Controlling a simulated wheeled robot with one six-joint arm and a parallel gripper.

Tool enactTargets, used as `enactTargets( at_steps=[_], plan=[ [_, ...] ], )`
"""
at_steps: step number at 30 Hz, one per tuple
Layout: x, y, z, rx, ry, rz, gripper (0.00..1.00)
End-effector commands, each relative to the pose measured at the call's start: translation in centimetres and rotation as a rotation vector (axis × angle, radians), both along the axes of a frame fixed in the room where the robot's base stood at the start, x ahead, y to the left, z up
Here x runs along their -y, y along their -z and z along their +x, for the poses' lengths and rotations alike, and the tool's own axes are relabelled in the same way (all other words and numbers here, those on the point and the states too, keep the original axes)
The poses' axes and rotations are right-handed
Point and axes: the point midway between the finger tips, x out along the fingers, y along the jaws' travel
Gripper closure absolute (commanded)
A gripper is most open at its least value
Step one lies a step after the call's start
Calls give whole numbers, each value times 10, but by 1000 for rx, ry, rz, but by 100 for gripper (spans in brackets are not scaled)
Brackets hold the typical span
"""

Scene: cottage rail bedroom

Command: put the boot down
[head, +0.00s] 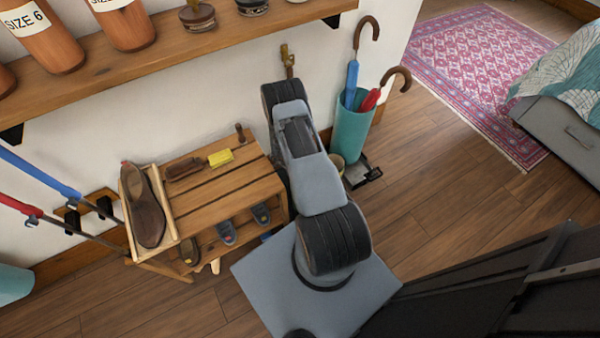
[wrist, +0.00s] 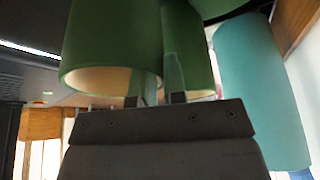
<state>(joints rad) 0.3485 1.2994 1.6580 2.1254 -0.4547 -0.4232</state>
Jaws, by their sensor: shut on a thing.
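In the wrist view my gripper (wrist: 162,90) is shut on the wall of a green boot shaft (wrist: 112,45) with a pale inner lining, close to its open rim. One finger appears to be inside the opening and the other outside. A second green shape (wrist: 195,50) is right beside it; I cannot tell whether it is another boot. The boot's sole is out of view. In the head view my arm covers the gripper and most or all of the boot.
A teal umbrella stand (head: 351,132) is just right of my arm, with a dark object (head: 364,169) low beside it. A slatted wooden bench (head: 207,190) on the left bears a brown shoe (head: 143,205), a brush and a yellow block. Floor (head: 440,170) to the right is clear.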

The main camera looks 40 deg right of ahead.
Motion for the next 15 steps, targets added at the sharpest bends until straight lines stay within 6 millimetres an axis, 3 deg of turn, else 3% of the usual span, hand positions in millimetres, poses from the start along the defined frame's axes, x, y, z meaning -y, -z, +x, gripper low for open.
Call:
enactTargets(
  at_steps=[15],
  plan=[
    [0, 3, 1, 1, 1, -1, 100]
  ],
)
